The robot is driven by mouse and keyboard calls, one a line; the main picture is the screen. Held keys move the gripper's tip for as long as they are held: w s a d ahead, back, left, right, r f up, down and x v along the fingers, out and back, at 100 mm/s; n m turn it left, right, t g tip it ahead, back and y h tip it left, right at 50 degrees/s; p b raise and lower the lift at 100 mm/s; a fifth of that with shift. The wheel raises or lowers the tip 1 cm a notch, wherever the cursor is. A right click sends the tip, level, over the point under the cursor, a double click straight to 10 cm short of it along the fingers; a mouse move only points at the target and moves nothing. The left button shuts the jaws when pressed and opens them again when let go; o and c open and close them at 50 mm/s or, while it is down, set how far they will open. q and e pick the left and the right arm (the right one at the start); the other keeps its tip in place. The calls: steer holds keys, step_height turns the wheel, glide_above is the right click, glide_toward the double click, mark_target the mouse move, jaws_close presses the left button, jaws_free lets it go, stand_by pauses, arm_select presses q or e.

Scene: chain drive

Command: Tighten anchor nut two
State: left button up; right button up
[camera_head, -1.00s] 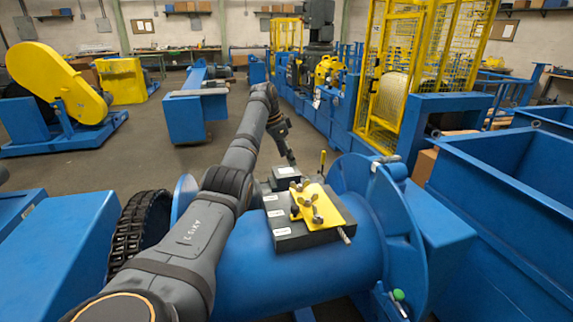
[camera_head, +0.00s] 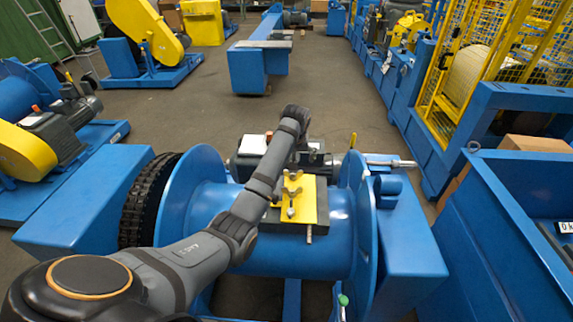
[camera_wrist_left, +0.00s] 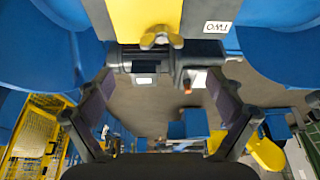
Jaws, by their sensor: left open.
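A yellow anchor plate (camera_head: 313,203) with wing nuts (camera_head: 292,191) lies on a dark block on top of the blue drum (camera_head: 330,240). In the left wrist view, one wing nut (camera_wrist_left: 160,37) stands at the near edge of the yellow plate (camera_wrist_left: 145,12), with a label reading TWO (camera_wrist_left: 217,27) on the dark block beside it. My right gripper is not in view.
A drum flange (camera_head: 360,215) stands right of the plate, and a black chain (camera_head: 143,200) runs at the left. A motor-like unit (camera_head: 250,155) sits behind the drum. A blue bin (camera_head: 490,235) is at the right. Open floor (camera_head: 215,110) lies beyond.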

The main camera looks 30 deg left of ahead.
mark_target(293, 176)
arm_select(q)
steer(key=x, duration=1)
steer(key=shift+a+f, duration=0.2)
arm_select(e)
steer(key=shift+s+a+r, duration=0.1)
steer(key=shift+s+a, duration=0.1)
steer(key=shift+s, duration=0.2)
arm_select(q)
steer(key=c, duration=1.2)
